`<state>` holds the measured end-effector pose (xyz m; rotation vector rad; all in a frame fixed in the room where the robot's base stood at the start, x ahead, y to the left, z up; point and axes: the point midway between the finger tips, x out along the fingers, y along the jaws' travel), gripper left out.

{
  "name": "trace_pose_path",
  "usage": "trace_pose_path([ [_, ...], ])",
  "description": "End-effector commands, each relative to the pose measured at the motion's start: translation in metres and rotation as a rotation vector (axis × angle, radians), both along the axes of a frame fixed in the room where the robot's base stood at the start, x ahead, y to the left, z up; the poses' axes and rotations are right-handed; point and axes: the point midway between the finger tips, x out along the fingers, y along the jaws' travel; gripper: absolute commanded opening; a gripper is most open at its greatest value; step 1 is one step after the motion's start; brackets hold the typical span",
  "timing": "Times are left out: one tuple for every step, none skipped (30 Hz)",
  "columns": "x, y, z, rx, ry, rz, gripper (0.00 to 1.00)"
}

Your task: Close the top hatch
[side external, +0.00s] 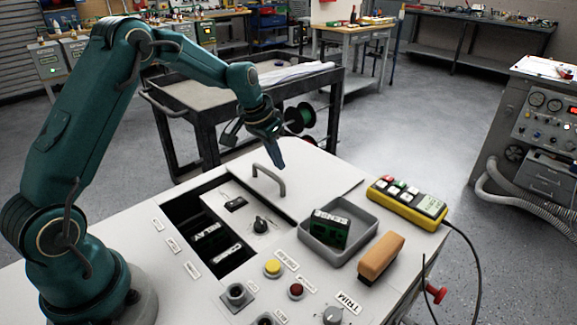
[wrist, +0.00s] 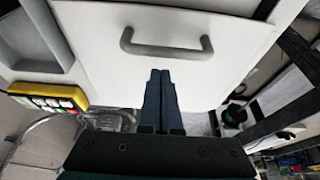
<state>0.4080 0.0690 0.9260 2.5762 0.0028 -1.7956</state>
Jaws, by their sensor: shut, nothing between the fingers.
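The top hatch (side external: 315,178) is a flat white panel with a grey bar handle (side external: 268,180), lying at the back of the bench top. Beside it, to the left, a dark opening (side external: 183,207) is uncovered, with labelled modules inside. My gripper (side external: 281,163) is shut and empty, pointing down just above the hatch near the handle. In the wrist view the closed fingers (wrist: 160,74) lie over the hatch (wrist: 105,72), and the handle (wrist: 166,49) shows just beyond their tips. I cannot tell whether they touch the panel.
A grey tray (side external: 367,222) with a dark green block (side external: 330,233) stands right of the hatch. Buttons and a knob (side external: 332,315) line the front. A dark cart (side external: 205,130) stands behind.

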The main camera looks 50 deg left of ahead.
Motion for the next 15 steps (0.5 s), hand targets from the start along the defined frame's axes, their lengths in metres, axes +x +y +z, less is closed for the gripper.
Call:
trace_pose_path([
  [-0.0033, 0.0002, -0.0005, -0.001, 0.001, 0.002, 0.00],
  [-0.0048, 0.0002, -0.0007, -0.001, 0.001, 0.002, 0.00],
  [-0.0065, 0.0002, -0.0010, -0.001, 0.001, 0.002, 0.00],
  [-0.0073, 0.0003, -0.0010, 0.001, 0.000, 0.001, 0.00],
  [-0.0082, 0.0003, -0.0013, 0.001, 0.000, 0.001, 0.00],
  [-0.0093, 0.0002, -0.0017, 0.001, 0.001, 0.000, 0.00],
  [-0.0098, 0.0002, -0.0018, 0.001, 0.001, 0.000, 0.00],
  [-0.0102, 0.0002, -0.0019, 0.001, 0.001, 0.000, 0.00],
  [-0.0105, 0.0002, -0.0019, 0.001, 0.001, 0.000, 0.00],
  [-0.0106, 0.0002, -0.0020, 0.001, 0.001, 0.000, 0.00],
  [-0.0107, 0.0001, -0.0020, 0.001, 0.001, 0.000, 0.00],
  [-0.0107, 0.0002, -0.0020, 0.001, 0.001, 0.000, 0.00],
  [-0.0107, 0.0001, -0.0020, 0.001, 0.001, 0.000, 0.00],
  [-0.0106, 0.0001, -0.0020, 0.001, 0.001, 0.000, 0.00],
  [-0.0106, 0.0001, -0.0020, 0.001, 0.001, 0.000, 0.00],
])
